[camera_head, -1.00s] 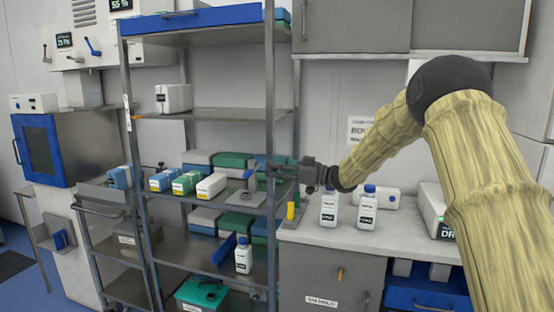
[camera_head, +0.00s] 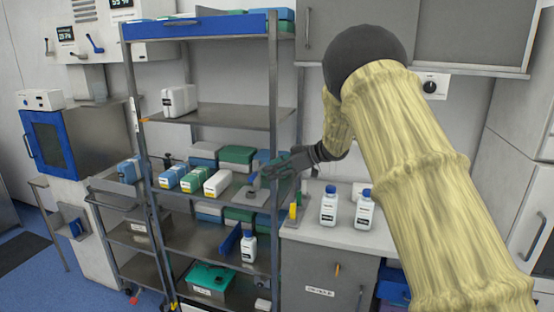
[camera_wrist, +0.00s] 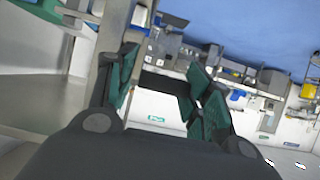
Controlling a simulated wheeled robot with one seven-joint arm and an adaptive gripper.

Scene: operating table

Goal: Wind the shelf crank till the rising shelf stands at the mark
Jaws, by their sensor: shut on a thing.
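A metal shelf rack (camera_head: 276,100) stands at the centre of the head view. Its upper shelf (camera_head: 225,117) bears a white canister. A pale strip (camera_head: 137,112) is on the left post near that shelf's height; I cannot tell whether it is the mark. My gripper (camera_head: 270,173) is at the rack's right post, beside the middle shelf (camera_head: 190,205). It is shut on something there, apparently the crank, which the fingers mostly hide. In the wrist view my gripper (camera_wrist: 160,75) shows teal-padded fingers apart, with a grey post by the left one.
Several cartons (camera_head: 193,180) stand on the middle shelf. Two white bottles with blue caps, one on the left (camera_head: 328,208) and one on the right (camera_head: 363,210), stand on the counter right of the rack. A yellow upright piece (camera_head: 293,211) is close below my gripper. A blue-doored cabinet (camera_head: 42,143) is at left.

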